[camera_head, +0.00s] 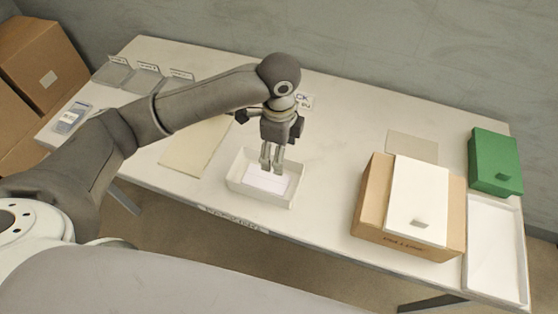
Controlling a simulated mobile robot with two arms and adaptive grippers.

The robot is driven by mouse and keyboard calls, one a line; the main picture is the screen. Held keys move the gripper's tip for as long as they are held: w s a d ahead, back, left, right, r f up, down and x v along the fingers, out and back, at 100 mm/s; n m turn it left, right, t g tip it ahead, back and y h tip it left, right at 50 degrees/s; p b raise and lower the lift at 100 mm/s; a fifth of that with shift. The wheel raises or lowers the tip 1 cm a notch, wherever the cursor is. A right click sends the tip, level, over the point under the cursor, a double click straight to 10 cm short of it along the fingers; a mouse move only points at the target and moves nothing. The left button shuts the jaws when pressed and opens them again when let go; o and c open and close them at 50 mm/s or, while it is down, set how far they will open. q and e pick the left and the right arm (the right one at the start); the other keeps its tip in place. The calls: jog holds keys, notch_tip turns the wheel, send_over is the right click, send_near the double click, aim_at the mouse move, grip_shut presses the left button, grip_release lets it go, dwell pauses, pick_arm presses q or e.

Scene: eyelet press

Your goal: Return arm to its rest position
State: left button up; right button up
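My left arm reaches in from the left across the table (330,215). Its gripper (271,164) points down over a small white open tray (242,187) near the table's front edge. Its two fingers hang close together above a white sheet-like piece (266,181) in the tray. I cannot tell whether the fingers are shut or touch that piece. My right gripper is not in view.
A brown box (372,195) with a white panel (418,195) on top stands to the right. A green box (493,160) and a white tray (495,245) are at the far right. A beige mat (190,150) lies under the arm. Cardboard boxes (45,60) stand left of the table.

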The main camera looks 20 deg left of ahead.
pick_arm(q)
jog(key=shift+r, duration=0.5)
